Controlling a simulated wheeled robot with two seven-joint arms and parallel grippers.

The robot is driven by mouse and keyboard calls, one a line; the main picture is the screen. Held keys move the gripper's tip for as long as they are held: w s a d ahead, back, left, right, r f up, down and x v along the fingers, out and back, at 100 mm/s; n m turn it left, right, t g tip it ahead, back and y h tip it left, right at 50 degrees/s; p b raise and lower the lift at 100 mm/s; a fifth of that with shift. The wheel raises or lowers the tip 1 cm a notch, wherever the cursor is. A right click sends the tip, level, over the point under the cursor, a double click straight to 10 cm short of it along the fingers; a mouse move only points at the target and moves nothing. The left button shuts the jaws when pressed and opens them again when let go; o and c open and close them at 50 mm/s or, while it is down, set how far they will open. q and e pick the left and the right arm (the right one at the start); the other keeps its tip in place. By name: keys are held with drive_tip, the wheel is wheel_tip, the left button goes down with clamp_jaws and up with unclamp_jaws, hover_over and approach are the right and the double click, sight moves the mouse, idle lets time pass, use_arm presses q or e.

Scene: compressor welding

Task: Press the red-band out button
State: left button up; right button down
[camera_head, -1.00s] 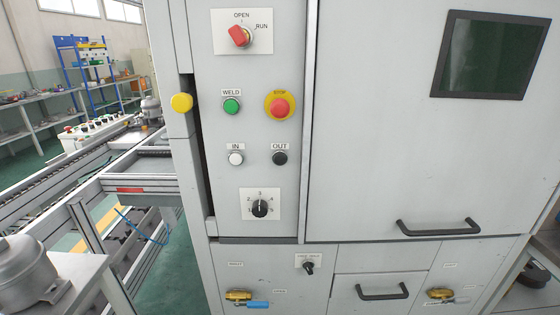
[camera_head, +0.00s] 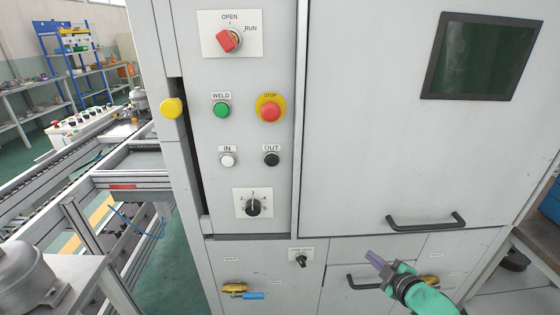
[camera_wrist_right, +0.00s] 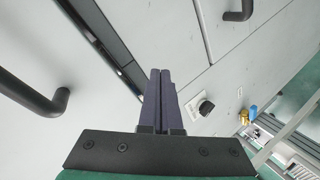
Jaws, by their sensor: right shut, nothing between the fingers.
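The OUT button (camera_head: 271,159) is a dark round button under an OUT label on the grey machine front; I see no red band on it. The white IN button (camera_head: 228,160) sits to its left. My right gripper (camera_head: 373,257) is shut and empty, with purple-grey fingers, in front of the lower drawer, below and right of the OUT button and well apart from it. In the right wrist view the closed fingers (camera_wrist_right: 160,74) point towards the grey panel. The OUT button does not show in that view. My left gripper is not in view.
Above are a green WELD button (camera_head: 222,110), a red STOP button (camera_head: 270,111) on yellow and a red selector (camera_head: 230,40). A rotary dial (camera_head: 253,207) sits below. A door handle (camera_head: 426,222) and drawer handle (camera_head: 362,284) stick out near my right gripper.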

drive_tip(key=a+r+n+t+y, duration=0.1)
drive_tip(key=a+r+n+y, duration=0.15)
drive_tip(key=a+r, duration=0.45)
drive_tip(key=a+r+n+t+y, duration=0.15)
drive_tip(key=r+n, duration=0.25)
drive_tip(key=r, duration=0.6)
drive_tip(key=s+a+r+n+g+y+p, duration=0.1)
drive_tip(key=s+a+r+n+g+y, duration=0.1)
drive_tip(key=s+a+r+n+y, duration=0.4)
drive_tip(key=s+a+r+n, duration=0.1)
drive_tip(key=s+a+r, duration=0.1)
drive_tip(key=a+r, duration=0.2)
drive_tip(key=shift+r+g, duration=0.35)
drive_tip(key=shift+r, duration=0.2)
drive_tip(key=shift+n, duration=0.25)
